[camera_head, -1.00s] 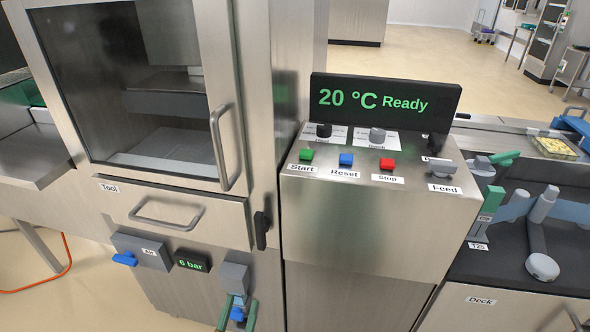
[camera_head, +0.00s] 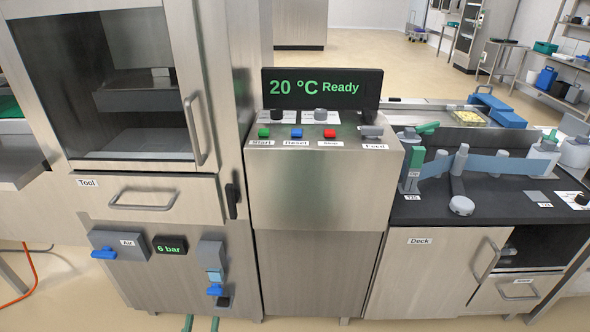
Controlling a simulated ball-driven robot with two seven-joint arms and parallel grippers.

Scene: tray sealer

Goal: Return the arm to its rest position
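My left gripper (camera_head: 201,323) shows only as two green fingertips at the bottom edge of the head view. The fingertips are apart, with nothing between them. They are below the small grey box with a blue knob (camera_head: 215,290) on the machine's lower front and do not touch it. The rest of my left arm is out of the picture. My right gripper is not in view.
The tray sealer's control panel (camera_head: 320,190) carries a display (camera_head: 321,88) reading "20 °C Ready". A blue air valve handle (camera_head: 103,253) sticks out at left beside a "6 bar" readout (camera_head: 170,245). The Tool drawer (camera_head: 180,200) is shut. An orange hose (camera_head: 33,270) lies at far left.

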